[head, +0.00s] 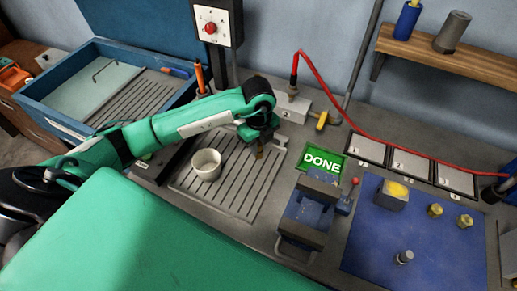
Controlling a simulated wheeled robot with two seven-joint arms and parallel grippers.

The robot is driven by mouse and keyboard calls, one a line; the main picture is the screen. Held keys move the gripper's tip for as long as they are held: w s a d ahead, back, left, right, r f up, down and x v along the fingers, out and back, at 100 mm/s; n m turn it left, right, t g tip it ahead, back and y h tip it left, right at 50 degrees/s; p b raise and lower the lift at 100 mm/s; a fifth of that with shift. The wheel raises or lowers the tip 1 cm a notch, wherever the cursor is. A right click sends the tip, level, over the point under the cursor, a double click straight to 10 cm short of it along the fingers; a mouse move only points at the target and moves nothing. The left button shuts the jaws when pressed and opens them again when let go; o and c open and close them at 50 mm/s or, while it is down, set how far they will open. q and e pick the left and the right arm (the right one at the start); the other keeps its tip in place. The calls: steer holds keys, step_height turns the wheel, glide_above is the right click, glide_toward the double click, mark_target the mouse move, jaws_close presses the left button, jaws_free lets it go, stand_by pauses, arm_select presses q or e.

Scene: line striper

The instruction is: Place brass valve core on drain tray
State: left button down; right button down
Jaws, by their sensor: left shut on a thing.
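My left arm reaches in from the left, and its left gripper (260,144) points down above the back right part of the drain tray (240,190). It is shut on a small brownish piece, which looks like the brass valve core (260,153), mostly hidden by the fingers. The tray is a grey grooved plate on the bench. The core appears above its surface; I cannot tell the exact gap. My right gripper is not in view.
A green DONE sign (321,160) and a vise-like block (310,205) stand right of the tray. A blue mat (385,240) holds a yellow-topped block (392,195), brass fittings (435,210) and a metal cylinder (404,257). A red hose (340,105) arches behind. The tray's front right is clear.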

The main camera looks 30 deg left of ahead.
arm_select(q)
step_height(320, 180, down, 3)
steer(key=shift+r, duration=0.1)
steer(key=shift+f, duration=0.25)
steer(key=c, duration=1.3)
jaws_free()
steer(key=shift+r, duration=0.1)
